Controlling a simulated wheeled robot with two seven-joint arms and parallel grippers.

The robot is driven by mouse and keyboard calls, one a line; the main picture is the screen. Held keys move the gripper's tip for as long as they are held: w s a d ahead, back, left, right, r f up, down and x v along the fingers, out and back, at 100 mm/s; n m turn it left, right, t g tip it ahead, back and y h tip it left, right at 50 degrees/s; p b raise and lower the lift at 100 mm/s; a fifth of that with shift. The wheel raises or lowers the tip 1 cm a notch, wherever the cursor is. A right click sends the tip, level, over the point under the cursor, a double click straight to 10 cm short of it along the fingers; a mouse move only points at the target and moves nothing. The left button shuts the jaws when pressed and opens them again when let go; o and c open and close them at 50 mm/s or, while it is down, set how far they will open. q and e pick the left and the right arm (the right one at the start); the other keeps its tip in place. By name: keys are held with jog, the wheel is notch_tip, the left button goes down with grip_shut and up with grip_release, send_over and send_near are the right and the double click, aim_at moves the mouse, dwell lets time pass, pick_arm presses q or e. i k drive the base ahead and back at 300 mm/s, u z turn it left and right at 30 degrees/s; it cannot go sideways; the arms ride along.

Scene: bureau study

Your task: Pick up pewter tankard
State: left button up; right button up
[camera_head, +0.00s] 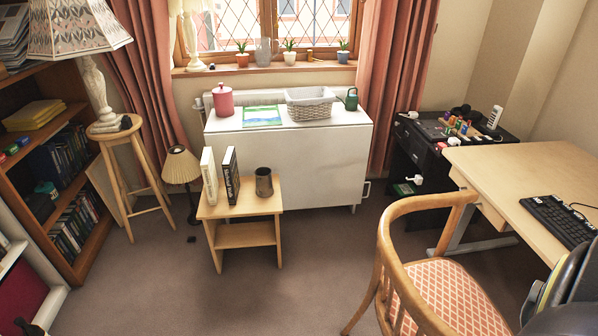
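The pewter tankard (264,184) is a dark grey, cylindrical mug. It stands upright on the right part of a small light-wood side table (243,207), in the middle of the head camera view. Two upright books, a white one (209,176) and a black one (231,176), stand to its left on the same top, with a gap between them and the tankard. No handle shows clearly on the tankard.
A white cabinet (290,165) behind the table carries a pink canister (222,101) and a wicker basket (311,108). A wooden chair (440,290) stands front right, by a desk (535,170). A stool (127,165) and lamp (181,168) stand left. Carpet before the table is clear.

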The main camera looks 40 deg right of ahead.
aim_at(263, 181)
jog(key=z, duration=0.85)
jog(key=i, duration=2.65)
jog(key=z, duration=0.1)
